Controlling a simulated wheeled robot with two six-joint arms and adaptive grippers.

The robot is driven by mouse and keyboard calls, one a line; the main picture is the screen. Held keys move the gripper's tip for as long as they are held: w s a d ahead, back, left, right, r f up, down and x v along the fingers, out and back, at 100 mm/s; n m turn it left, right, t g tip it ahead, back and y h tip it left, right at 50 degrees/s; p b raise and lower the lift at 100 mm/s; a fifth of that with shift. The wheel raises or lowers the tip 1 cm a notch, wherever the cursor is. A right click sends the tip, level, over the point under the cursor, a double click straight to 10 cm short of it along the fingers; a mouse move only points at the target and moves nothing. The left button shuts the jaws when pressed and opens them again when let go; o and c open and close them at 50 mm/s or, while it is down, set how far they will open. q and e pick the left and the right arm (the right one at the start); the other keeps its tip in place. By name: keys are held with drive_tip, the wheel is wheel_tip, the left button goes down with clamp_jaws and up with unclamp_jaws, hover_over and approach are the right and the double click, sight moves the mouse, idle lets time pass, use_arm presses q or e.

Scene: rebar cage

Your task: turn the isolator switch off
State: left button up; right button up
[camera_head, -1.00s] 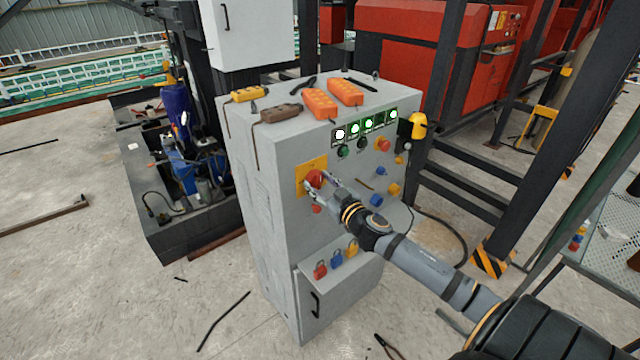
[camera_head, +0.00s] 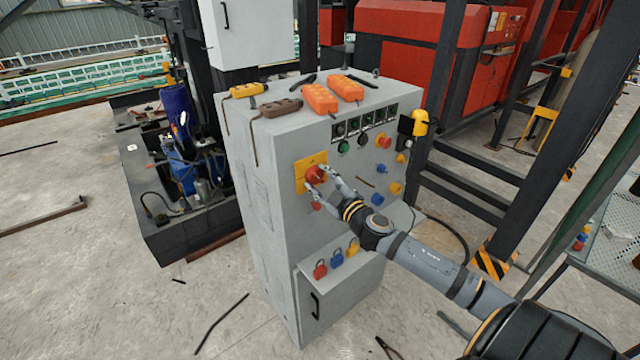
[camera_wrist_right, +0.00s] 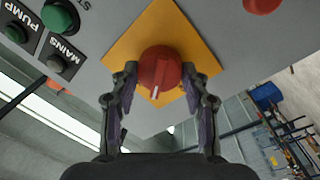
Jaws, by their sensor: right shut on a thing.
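The isolator switch is a red rotary knob (camera_head: 316,174) on a yellow plate (camera_head: 301,182) on the front of the grey control cabinet (camera_head: 268,200). My right gripper (camera_head: 317,181) reaches it from the lower right. In the right wrist view the red knob (camera_wrist_right: 160,68) sits between the two fingertips of the gripper (camera_wrist_right: 160,84), which is shut on its sides. A short white mark shows on the knob's lower edge, over the yellow plate (camera_wrist_right: 127,47). The indicator lamps (camera_head: 367,122) along the cabinet's top edge look dark. My left gripper is not in view.
Buttons, including a blue one (camera_head: 377,199), sit right of the knob. Orange pendants (camera_head: 346,88) lie on the cabinet top. A dark steel post (camera_head: 548,160) stands at right.

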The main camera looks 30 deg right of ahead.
drive_tip(key=n+b, duration=0.1)
drive_tip(key=n, duration=0.5)
drive_tip(key=shift+f+b, duration=0.15)
drive_tip(key=shift+b, duration=0.15)
drive_tip(key=n+y+b, duration=0.1)
drive_tip(key=n, duration=0.4)
drive_tip(key=shift+n, duration=0.3)
drive_tip(key=o, duration=1.1)
drive_tip(key=shift+o, duration=0.3)
